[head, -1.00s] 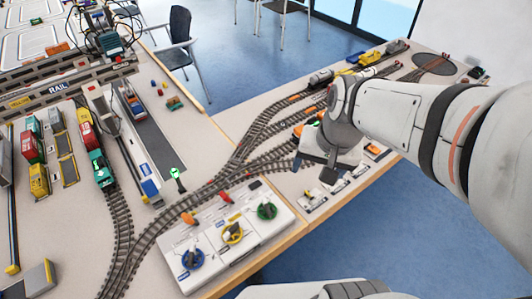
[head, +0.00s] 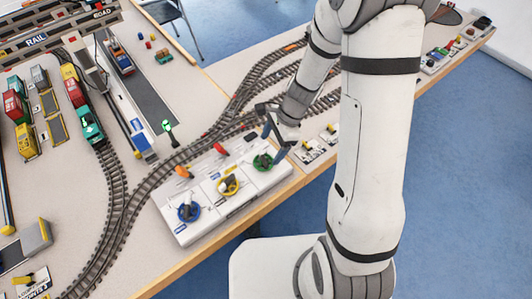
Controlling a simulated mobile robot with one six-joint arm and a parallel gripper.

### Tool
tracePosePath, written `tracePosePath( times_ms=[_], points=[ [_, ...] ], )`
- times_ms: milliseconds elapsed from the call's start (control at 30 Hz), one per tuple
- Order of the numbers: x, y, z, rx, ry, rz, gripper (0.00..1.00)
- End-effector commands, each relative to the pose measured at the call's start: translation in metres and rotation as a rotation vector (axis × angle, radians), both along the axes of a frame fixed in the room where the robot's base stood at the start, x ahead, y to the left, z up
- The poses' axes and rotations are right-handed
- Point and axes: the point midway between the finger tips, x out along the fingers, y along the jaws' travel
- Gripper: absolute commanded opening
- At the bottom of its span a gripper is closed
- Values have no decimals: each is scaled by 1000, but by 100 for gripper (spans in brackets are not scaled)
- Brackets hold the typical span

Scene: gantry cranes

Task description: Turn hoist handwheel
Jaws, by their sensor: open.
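A white control panel (head: 215,212) lies at the table's front edge in the head view. It carries a blue handwheel (head: 188,212) at left, a yellow handwheel (head: 229,186) in the middle and a green handwheel (head: 263,162) at right. Their labels are too small to read, so I cannot tell which is the hoist one. My gripper (head: 273,140) is open, close to the green handwheel on its upper right side. I cannot tell whether a finger touches the wheel. Part of the wheel's right side is hidden by the gripper.
Orange (head: 184,171) and red (head: 221,149) levers stand along the panel's back edge. A green signal (head: 168,129) stands behind, beside curved rail tracks (head: 117,215). Small switch boxes (head: 308,151) lie right of the panel. Toy trains and containers stand at left.

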Motion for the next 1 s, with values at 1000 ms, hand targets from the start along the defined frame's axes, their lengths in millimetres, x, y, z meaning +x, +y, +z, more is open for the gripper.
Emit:
tracePosePath(
  times_ms=[1000],
  points=[
    [-6,18,-43,-1,-1,4,49]
  ],
)
